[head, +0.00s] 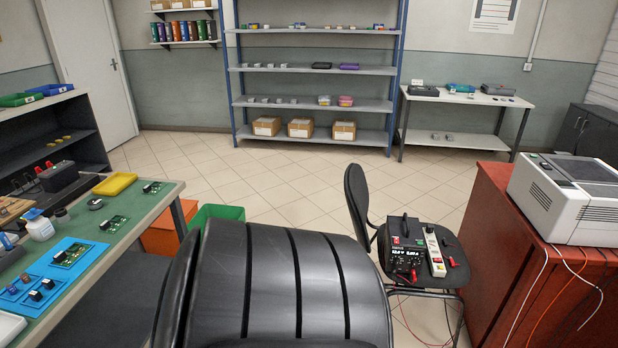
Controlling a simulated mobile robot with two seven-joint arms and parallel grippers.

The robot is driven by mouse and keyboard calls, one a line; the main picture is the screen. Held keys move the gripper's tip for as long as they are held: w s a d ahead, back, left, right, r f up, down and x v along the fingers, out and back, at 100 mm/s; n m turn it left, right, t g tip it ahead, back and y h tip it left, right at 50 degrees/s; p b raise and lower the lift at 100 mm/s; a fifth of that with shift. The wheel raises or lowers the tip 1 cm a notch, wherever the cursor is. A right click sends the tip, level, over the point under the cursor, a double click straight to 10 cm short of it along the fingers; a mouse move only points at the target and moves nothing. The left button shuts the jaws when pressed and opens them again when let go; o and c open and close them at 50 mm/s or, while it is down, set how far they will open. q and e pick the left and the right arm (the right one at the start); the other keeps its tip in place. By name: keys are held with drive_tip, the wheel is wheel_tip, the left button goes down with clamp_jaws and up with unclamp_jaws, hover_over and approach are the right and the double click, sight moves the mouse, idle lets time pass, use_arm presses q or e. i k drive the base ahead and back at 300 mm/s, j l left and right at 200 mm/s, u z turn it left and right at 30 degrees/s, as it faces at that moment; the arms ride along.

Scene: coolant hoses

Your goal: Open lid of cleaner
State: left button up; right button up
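A white and grey box-shaped machine (569,198) stands on a red cabinet at the right edge. It has dark flat panels on top, side vents and a small control panel at its front left corner. It is the likeliest cleaner in view, but I cannot tell for sure. Its top lies flat, with nothing raised; the right end is cut off by the picture edge. Neither of my grippers is in view.
A black ribbed surface, seemingly a chair back (270,285), fills the bottom middle. A chair (357,200) holds a black power supply (404,243) and power strip (436,250). A green-topped workbench (140,205) stands left, the red cabinet (490,235) right. Tiled floor beyond is clear.

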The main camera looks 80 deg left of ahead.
sight(33, 212)
drive_tip(key=u, duration=4.85)
